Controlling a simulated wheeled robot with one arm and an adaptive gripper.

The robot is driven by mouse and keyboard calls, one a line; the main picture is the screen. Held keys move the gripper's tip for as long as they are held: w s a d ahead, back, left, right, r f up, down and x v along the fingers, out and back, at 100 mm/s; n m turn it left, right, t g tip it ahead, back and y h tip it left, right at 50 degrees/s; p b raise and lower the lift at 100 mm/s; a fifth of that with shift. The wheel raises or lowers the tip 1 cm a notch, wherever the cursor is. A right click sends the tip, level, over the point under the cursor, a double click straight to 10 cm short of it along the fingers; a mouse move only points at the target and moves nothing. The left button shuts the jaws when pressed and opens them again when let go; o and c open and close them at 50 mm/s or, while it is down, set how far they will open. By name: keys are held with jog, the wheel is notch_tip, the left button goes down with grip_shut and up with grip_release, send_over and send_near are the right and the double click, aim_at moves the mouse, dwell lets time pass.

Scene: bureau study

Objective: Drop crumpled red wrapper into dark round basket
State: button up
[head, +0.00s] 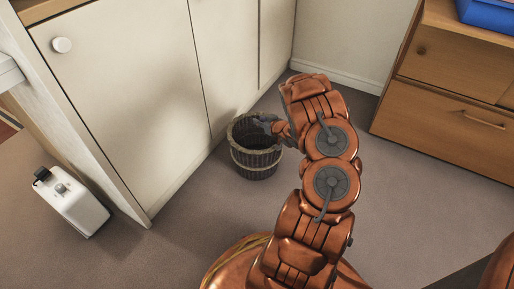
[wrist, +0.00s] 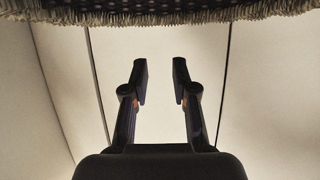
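The dark round basket (head: 256,160) stands on the carpet in front of the pale cabinet, with a light band around its slatted side. My gripper (head: 264,122) is at the upper right part of its rim in the head view, partly hidden by my arm. In the wrist view my gripper (wrist: 160,80) is open, with a clear gap between its two dark fingers and nothing in it. A dark speckled surface with a frayed edge (wrist: 160,14), probably the basket, crosses the top of that view. I see no red wrapper in either view; the basket's inside is dark.
The pale cabinet (head: 130,90) stands close behind and left of the basket. A wooden drawer unit (head: 450,115) with a blue box (head: 488,14) on it is at right. A white box-like object (head: 75,203) stands at left.

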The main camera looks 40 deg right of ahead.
jog(key=v, duration=1.2)
dwell(0.4)
